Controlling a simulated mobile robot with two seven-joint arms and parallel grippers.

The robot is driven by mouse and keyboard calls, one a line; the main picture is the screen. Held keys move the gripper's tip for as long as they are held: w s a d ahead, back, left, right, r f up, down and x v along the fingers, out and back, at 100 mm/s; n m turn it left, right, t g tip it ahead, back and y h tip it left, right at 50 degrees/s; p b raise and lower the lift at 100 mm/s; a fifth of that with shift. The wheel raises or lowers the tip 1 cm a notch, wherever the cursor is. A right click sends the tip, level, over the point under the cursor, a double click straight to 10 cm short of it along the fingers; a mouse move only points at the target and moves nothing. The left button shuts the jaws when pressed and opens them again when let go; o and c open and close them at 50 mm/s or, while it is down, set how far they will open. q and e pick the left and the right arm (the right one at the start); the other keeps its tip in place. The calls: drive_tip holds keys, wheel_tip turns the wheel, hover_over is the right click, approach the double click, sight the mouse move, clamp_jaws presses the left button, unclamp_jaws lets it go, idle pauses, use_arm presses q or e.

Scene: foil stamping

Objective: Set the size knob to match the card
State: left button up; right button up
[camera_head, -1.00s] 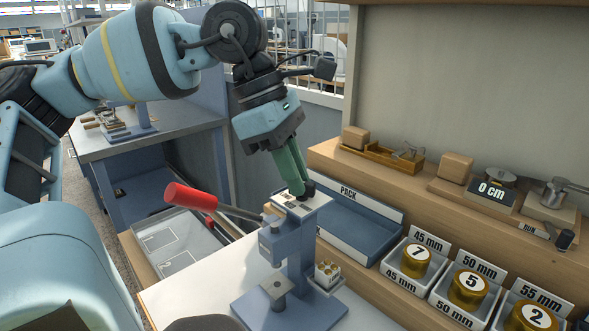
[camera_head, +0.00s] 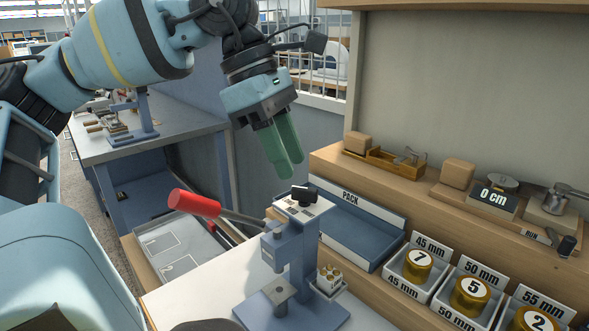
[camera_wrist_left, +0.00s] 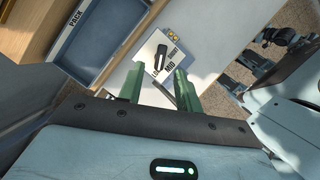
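The black size knob (camera_head: 304,194) sits on the pale dial plate (camera_head: 291,209) on top of the blue press (camera_head: 296,260). In the left wrist view the knob (camera_wrist_left: 159,56) is elongated, and the plate reads "MID" (camera_wrist_left: 171,72) among other labels; the exact setting is hard to tell. My left gripper (camera_head: 288,168) is above the knob, apart from it. Its green fingers are spread with nothing between them, as the left wrist view (camera_wrist_left: 157,82) also shows. I cannot make out a size card. My right gripper is not in view.
The press has a red-handled lever (camera_head: 195,203) on its left. A blue PACK tray (camera_head: 350,238) stands behind. Bins of gold rolls (camera_head: 470,295) labelled 45, 50 and 55 mm stand at right.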

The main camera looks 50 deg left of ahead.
use_arm(q)
drive_tip(key=shift+v, duration=1.85)
